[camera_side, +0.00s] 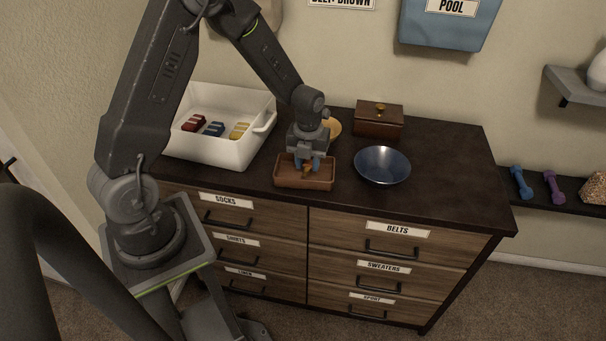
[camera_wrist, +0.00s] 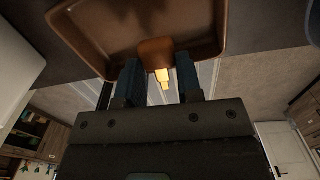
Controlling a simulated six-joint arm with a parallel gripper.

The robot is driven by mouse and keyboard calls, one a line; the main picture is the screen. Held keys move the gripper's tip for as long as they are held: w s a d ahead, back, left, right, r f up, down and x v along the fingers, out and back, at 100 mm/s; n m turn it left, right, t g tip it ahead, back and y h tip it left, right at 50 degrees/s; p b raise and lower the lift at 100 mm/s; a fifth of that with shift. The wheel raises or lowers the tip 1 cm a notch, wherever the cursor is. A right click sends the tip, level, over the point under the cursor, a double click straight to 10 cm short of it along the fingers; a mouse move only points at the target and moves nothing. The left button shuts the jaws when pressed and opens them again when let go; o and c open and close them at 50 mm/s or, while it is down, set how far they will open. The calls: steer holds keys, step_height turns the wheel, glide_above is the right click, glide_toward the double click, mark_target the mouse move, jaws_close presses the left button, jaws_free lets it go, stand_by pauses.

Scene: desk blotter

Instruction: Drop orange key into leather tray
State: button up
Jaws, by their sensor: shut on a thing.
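My gripper (camera_side: 309,166) has blue fingertips and is shut on the orange key (camera_side: 305,170), directly over the brown leather tray (camera_side: 303,185) on the dresser top. In the wrist view, the key (camera_wrist: 155,48) sits between the two fingers of my gripper (camera_wrist: 160,85), with its orange head and a bright yellow part showing. The tray (camera_wrist: 82,42) fills the top of that view behind the key. The fingers partly hide the key in the side view. I cannot tell whether the key touches the tray's floor.
A white bin (camera_side: 217,151) with several folded items stands at the left. A blue bowl (camera_side: 382,166) is close to the tray's right. A wooden box (camera_side: 379,120) stands behind, and a yellow dish (camera_side: 334,128) is partly hidden by my gripper. The dresser's right end (camera_side: 450,160) is clear.

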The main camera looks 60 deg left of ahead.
steer(key=shift+f, duration=0.5)
steer(key=o, duration=1)
step_height(320, 180, up, 14)
steer(key=shift+f, duration=0.1)
